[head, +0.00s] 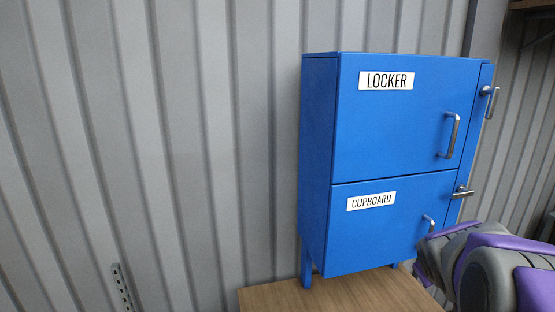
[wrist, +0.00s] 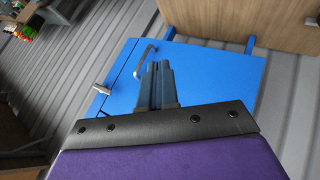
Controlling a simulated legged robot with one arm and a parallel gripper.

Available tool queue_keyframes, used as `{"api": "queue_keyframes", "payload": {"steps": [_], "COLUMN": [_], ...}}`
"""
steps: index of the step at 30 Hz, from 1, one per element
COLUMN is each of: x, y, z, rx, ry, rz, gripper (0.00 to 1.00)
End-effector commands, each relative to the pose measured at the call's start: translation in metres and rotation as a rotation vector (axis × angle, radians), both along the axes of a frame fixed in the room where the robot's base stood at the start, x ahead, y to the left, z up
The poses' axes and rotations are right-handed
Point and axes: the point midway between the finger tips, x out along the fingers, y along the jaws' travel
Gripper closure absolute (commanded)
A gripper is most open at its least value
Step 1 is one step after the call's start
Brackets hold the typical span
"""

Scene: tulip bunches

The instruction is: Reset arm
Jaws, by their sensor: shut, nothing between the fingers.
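My gripper (wrist: 158,66) shows in the wrist view with its two dark fingers together and nothing between them. The blue face of the cabinet (wrist: 205,80) lies behind the fingers. A silver bar handle (wrist: 144,62) shows just left of the fingertips; I cannot tell whether they touch. In the head view my grey and purple arm reaches in at the lower right, and the fingers cannot be made out there.
In the head view the blue cabinet has an upper door labelled LOCKER (head: 386,81) and a lower one labelled CUPBOARD (head: 371,201), both shut. It stands over a wooden surface (head: 330,296) by a grey corrugated wall (head: 150,130). Small colourful items (wrist: 25,31) show in the wrist view.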

Motion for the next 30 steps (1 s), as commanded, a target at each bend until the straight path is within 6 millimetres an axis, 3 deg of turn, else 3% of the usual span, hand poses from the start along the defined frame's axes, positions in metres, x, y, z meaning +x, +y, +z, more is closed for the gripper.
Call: {"api": "queue_keyframes", "payload": {"steps": [1, 3, 9, 15, 18, 23, 30], "x": [-0.023, -0.057, -0.159, -0.259, -0.296, -0.326, -0.329], "y": [0.023, 0.051, 0.125, 0.185, 0.203, 0.219, 0.221], "z": [-0.018, -0.042, -0.097, -0.137, -0.148, -0.154, -0.154], "rx": [0.049, 0.121, 0.3, 0.429, 0.469, 0.496, 0.499], "ry": [0.043, 0.12, 0.34, 0.563, 0.649, 0.722, 0.731], "rz": [-0.022, -0.061, -0.148, -0.202, -0.219, -0.232, -0.234], "gripper": [1.0, 1.0, 1.0, 1.0, 1.0, 1.0, 1.0]}}
